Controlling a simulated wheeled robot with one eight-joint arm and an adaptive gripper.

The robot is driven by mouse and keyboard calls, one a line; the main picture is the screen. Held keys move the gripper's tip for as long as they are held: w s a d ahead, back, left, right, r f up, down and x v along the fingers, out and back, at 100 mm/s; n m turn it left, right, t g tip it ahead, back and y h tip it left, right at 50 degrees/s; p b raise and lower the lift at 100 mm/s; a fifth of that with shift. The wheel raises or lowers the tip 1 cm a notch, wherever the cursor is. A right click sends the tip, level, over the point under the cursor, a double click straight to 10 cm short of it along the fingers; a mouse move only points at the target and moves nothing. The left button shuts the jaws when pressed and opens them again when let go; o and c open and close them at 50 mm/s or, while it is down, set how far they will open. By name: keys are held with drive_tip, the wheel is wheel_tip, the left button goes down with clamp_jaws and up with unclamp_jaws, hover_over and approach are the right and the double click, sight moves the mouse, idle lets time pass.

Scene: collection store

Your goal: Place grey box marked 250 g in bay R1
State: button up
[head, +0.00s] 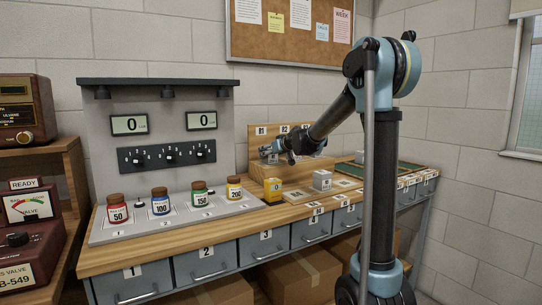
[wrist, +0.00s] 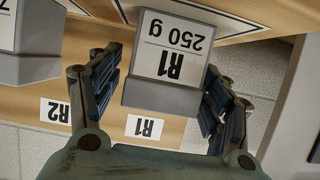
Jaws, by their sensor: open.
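The grey box marked R1 250 g (wrist: 160,92) is between the fingers of my gripper (wrist: 162,75) in the wrist view, its white label upside down. The fingers are spread on either side of it, and I see gaps beside the box. Just past it is the wooden board with the white R1 label (wrist: 145,127). In the head view my gripper (head: 275,150) is at the left end of the wooden rack (head: 300,168), below its R1 tag (head: 261,131). Whether the box rests on the bay floor is hard to tell.
A second grey box (wrist: 25,68) stands close to my left finger, near the R2 label (wrist: 56,111). On the bench are a yellow box (head: 273,190), a grey box (head: 322,180) and a row of labelled jars (head: 160,200). A green mat (head: 400,172) lies at right.

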drive_tip(key=v, duration=1.2)
drive_tip(key=s+d+f+g+h, duration=0.1)
drive_tip(key=s+d+f, duration=0.2)
drive_tip(key=s, duration=0.3)
drive_tip(key=s+d+f+m+g, duration=0.1)
drive_tip(key=s+d+f, duration=0.1)
drive_tip(key=s+f, duration=0.2)
drive_tip(key=s+d+f+g+h, duration=0.1)
drive_tip(key=s+d+f, duration=0.2)
drive_tip(key=s, duration=0.6)
drive_tip(key=shift+s+d+f+m+g+h, duration=0.1)
drive_tip(key=shift+d+f+m+g+h, duration=0.1)
drive_tip(key=shift+f, duration=0.25)
drive_tip(key=shift+s+d+f+m+g+h, duration=0.1)
drive_tip(key=shift+d+f+m+g, duration=0.1)
drive_tip(key=shift+f, duration=0.2)
drive_tip(key=s+d+f+m+g+h, duration=0.1)
drive_tip(key=s+d+f, duration=0.3)
drive_tip(key=s, duration=0.4)
drive_tip(key=s+d+f+m+g+h, duration=0.2)
drive_tip(key=s+d+f, duration=0.2)
drive_tip(key=s+f, duration=0.3)
drive_tip(key=s+d+f+m+g+h, duration=0.2)
drive_tip(key=s+d+f, duration=0.3)
drive_tip(key=s, duration=0.4)
drive_tip(key=shift+s+f, duration=0.3)
drive_tip(key=shift+f, duration=0.4)
drive_tip(key=shift+w, duration=0.1)
drive_tip(key=shift+w+f, duration=0.2)
drive_tip(key=shift+w, duration=0.1)
